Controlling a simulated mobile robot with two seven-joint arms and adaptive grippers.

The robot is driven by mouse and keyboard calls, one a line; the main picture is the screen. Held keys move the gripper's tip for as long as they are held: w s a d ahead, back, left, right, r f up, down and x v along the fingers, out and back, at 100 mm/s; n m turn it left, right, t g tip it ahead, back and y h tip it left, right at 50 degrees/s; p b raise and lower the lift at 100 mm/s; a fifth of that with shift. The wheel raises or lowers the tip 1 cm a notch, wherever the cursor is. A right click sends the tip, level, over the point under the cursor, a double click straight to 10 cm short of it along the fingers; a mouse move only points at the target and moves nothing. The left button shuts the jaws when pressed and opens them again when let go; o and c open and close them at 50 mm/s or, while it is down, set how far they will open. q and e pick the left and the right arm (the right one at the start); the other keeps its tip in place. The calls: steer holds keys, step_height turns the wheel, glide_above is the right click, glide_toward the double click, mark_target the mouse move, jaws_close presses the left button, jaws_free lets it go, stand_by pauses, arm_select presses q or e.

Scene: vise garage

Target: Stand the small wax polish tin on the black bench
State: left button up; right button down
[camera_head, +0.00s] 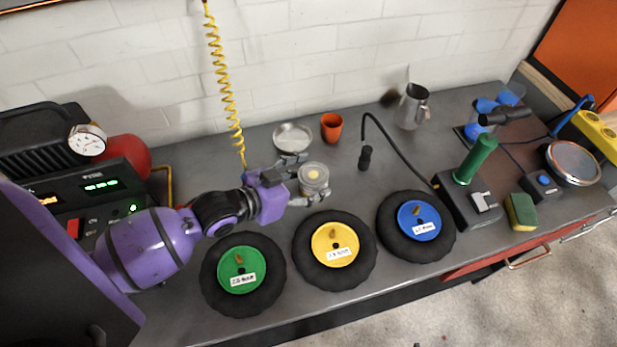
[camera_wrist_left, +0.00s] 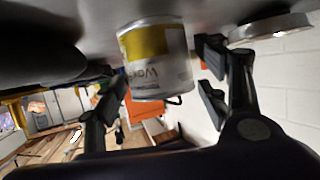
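The small wax polish tin (camera_head: 314,180) has a pale lid and stands on the dark grey bench top (camera_head: 360,290). In the left wrist view the tin (camera_wrist_left: 160,65) shows a yellow and white label with "Wax" lettering, upside down in the picture. My left gripper (camera_head: 299,179) reaches in from the left with its fingers on either side of the tin. In the left wrist view the fingers (camera_wrist_left: 158,100) are spread, and I see no firm contact with the tin. My right gripper is not in view.
A shallow metal dish (camera_head: 292,136) and an orange cup (camera_head: 331,127) stand behind the tin. Black wheels with green (camera_head: 241,270), yellow (camera_head: 335,244) and blue (camera_head: 419,221) hubs lie in front. A black gooseneck (camera_head: 365,157) stands to the right. A yellow coiled hose (camera_head: 222,80) hangs behind.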

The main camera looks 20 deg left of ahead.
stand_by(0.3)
arm_select(q)
steer(key=shift+r, duration=0.3)
steer(key=v, duration=1.2)
steer(key=shift+f, duration=0.15)
